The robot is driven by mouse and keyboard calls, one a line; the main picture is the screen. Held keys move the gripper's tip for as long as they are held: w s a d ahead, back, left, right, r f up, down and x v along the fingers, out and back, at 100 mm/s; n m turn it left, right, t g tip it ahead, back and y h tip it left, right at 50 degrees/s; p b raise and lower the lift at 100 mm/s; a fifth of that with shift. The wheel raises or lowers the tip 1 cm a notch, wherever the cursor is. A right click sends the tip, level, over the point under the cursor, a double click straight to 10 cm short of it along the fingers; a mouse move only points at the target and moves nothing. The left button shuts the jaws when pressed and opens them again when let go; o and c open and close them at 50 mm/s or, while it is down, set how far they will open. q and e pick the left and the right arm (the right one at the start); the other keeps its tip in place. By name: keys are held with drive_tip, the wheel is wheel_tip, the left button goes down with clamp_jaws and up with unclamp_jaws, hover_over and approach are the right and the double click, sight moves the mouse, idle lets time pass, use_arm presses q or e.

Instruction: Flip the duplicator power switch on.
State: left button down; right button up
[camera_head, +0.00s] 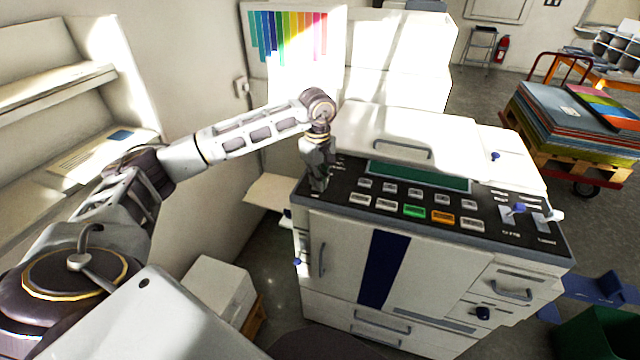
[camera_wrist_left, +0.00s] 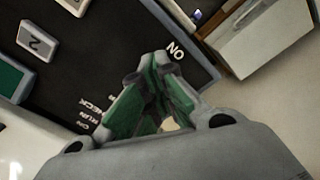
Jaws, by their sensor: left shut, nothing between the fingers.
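The duplicator (camera_head: 345,265) is a large white machine with a dark control panel (camera_head: 345,180) on top. My left gripper (camera_head: 318,186) points down at the panel's left end, with its fingers shut and empty. In the left wrist view its green-padded fingertips (camera_wrist_left: 154,62) are together over the dark panel, beside a white "ON" label (camera_wrist_left: 176,50). The power switch itself is not clearly visible; the fingers cover the panel next to that label. I cannot tell whether the fingertips touch anything. My right gripper is out of view.
The panel has a green display (camera_head: 420,177), several buttons including a green one (camera_head: 414,211) and an orange one (camera_head: 443,217), and blue-knobbed controls (camera_head: 518,208) at right. A wall and shelves (camera_head: 60,90) stand at left. A loaded cart (camera_head: 560,150) stands at far right.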

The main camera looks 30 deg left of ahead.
use_arm(q)
drive_tip(key=shift+f, duration=0.2)
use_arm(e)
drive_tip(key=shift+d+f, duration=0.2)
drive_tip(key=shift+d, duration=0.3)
use_arm(q)
drive_tip(key=shift+d+r, duration=0.1)
drive_tip(key=shift+r, duration=0.05)
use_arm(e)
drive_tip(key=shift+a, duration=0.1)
use_arm(q)
drive_tip(key=shift+r, duration=0.4)
drive_tip(key=shift+r+p, duration=0.55)
drive_tip(key=shift+r, duration=0.05)
drive_tip(key=shift+r+p, duration=1.35)
drive_tip(key=shift+r, duration=1.05)
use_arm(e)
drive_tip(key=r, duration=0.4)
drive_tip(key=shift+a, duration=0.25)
